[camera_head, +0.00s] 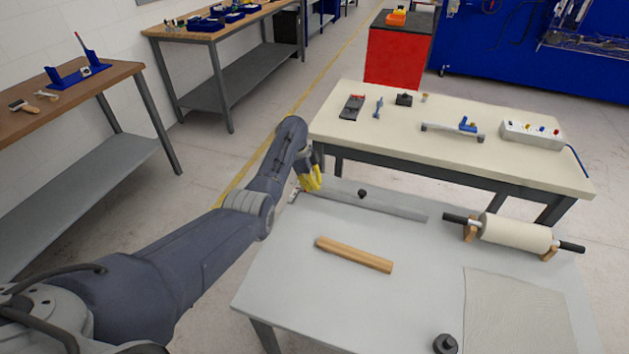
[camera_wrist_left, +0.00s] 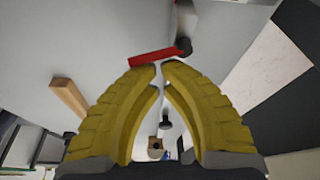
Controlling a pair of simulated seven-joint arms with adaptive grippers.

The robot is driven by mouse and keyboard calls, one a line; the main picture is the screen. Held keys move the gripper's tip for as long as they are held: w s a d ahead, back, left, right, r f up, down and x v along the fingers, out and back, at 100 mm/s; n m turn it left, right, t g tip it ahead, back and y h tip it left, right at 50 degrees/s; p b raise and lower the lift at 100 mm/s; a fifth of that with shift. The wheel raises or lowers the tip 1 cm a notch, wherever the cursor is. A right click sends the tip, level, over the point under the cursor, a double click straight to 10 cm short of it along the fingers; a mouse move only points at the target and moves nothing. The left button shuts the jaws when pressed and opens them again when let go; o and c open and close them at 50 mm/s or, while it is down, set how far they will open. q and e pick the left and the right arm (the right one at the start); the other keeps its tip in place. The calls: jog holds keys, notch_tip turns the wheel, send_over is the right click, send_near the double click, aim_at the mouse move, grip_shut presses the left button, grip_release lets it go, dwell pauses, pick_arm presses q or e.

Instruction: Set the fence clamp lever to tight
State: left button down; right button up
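The grey fence bar (camera_head: 385,207) lies along the far edge of the near table, with a black knob (camera_head: 362,194) on it. My left gripper (camera_head: 313,187), with yellow fingers, is at the fence's left end and points down. In the left wrist view, a red lever (camera_wrist_left: 153,57) lies crosswise just at the fingertips, with a dark round part at its right end. The left gripper's fingertips (camera_wrist_left: 160,66) are nearly together, and nothing shows held between them. Whether they touch the lever I cannot tell. The lever is not visible in the head view. My right gripper is not in view.
A wooden strip (camera_head: 355,254) lies in front of the fence on the grey table (camera_head: 275,290). A roller (camera_head: 515,232) on wooden supports stands at the right. A thin sheet (camera_head: 515,310) and a dark round piece (camera_head: 445,343) are nearer. The table's left front is clear.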

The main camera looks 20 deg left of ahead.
pick_arm(q)
jog(key=d, duration=0.3)
jog(key=shift+w+d+r, duration=0.1)
jog(key=shift+w+d, duration=0.15)
jog(key=shift+d, duration=0.05)
jog(key=v, duration=0.9)
